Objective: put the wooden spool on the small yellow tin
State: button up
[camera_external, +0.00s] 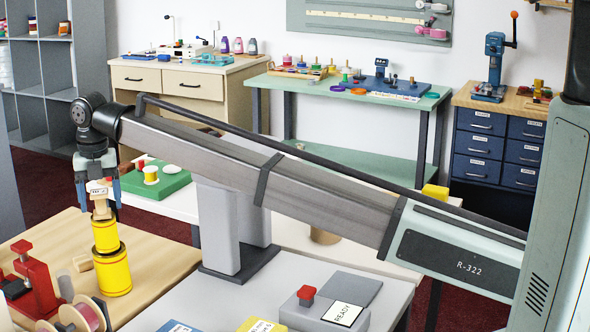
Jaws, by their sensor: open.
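The wooden spool (102,210) is a small pale wood piece standing upright on the small yellow tin (106,236); it appears to touch the tin's top. The small tin sits on a larger yellow tin (113,272), with a dark band between them. My gripper (98,197) points down at the top of this stack. Its blue fingers are open, one on each side of the spool's upper part, where a white labelled piece shows. Whether the fingers touch the spool is too small to tell.
The stack stands on a wooden board (160,252). A red device (35,278) and a pink-wound spool (85,315) are at the lower left. A green tray (163,185) with spools is behind. The board right of the stack is clear.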

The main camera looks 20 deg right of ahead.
aim_at(99, 191)
notch_tip(99, 191, up, 12)
dwell(0.5)
